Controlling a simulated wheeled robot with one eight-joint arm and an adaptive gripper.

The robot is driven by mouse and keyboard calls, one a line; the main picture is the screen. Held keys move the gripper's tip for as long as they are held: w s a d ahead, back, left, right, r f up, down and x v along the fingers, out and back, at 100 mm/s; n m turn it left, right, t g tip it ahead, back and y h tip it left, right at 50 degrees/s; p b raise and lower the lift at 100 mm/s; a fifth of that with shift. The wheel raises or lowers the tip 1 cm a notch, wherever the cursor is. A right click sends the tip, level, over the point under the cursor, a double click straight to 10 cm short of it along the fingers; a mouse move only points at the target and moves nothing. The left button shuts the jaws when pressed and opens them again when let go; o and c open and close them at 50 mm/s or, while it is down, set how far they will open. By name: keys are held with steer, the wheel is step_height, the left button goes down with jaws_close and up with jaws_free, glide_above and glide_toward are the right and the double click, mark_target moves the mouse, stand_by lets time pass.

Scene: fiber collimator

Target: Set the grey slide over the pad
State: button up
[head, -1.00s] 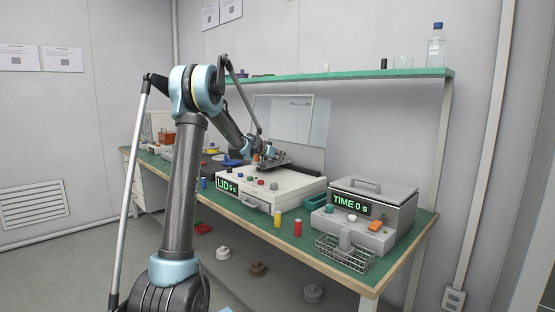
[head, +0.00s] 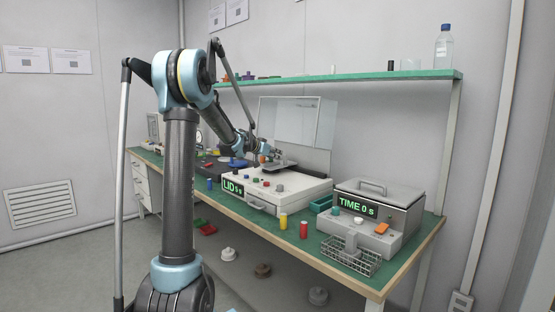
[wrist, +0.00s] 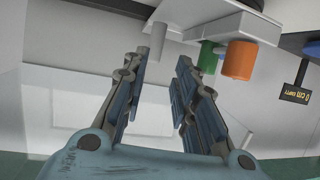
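I cannot clearly pick out the grey slide or the pad in either view. My gripper (head: 272,158) is at the end of my extended arm, over the back of the white LID box on the bench. In the wrist view my gripper (wrist: 158,68) is open, with its two fingers apart and nothing between them. Beyond the fingertips are a short grey cylinder (wrist: 158,40), a green cylinder (wrist: 207,57) and an orange cylinder (wrist: 240,60) on a white body.
The white LID box (head: 292,190) with coloured knobs stands on the green bench. A grey TIME unit (head: 385,205) with a wire basket (head: 350,255) is to its right. Yellow (head: 283,221) and red (head: 304,230) cylinders stand in front. A green shelf (head: 400,75) runs above.

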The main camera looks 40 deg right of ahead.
steer(key=shift+v, duration=1.4)
